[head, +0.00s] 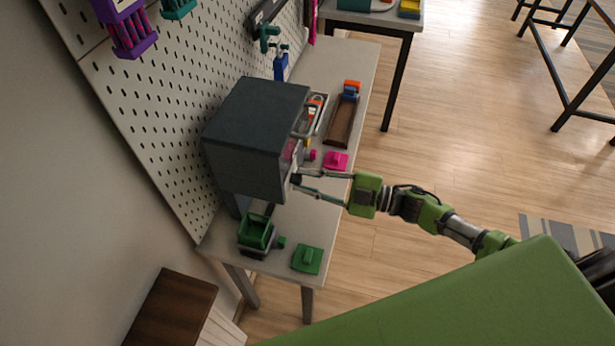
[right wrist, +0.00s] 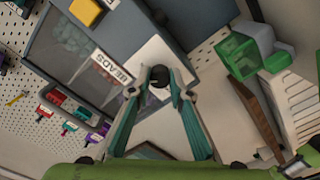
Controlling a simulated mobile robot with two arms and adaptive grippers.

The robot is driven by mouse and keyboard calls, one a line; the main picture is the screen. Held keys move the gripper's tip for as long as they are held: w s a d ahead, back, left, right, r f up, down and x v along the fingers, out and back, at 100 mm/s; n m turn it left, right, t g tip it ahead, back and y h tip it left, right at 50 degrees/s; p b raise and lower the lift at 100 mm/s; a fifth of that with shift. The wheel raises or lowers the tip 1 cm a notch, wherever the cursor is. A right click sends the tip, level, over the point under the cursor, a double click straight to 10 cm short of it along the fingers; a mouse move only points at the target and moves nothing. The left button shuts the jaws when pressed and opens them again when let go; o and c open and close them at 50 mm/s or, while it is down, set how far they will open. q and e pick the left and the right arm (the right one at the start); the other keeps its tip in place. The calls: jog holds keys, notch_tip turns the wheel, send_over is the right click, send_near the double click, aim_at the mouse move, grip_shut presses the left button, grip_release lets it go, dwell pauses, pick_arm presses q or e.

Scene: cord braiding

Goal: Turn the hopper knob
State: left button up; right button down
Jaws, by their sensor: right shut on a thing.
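The hopper (head: 260,110) is a dark grey box standing on the bench against the pegboard. In the right wrist view its clear window (right wrist: 80,50) shows pale beads behind a label reading BEADS. The hopper knob (right wrist: 159,76) is small, dark and round, on a light plate beside the label. My right gripper (head: 297,183) reaches the hopper's front from the right. In the right wrist view its two fingers (right wrist: 160,94) are closed on either side of the knob. In the head view the fingertips largely hide the knob. My left gripper is out of view.
A green bin (head: 256,234) and a green lidlike piece (head: 307,259) lie on the bench (head: 351,62) near the hopper. A pink piece (head: 336,160) and a brown tray (head: 341,122) lie beyond. A brown-topped cabinet (head: 170,312) stands at lower left.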

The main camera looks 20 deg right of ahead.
jog(key=m+p, duration=0.1)
jog(key=m, duration=0.4)
dwell(0.5)
jog(key=c, duration=1.8)
grip_release()
jog(key=shift+c, duration=0.2)
jog(key=v, duration=1.2)
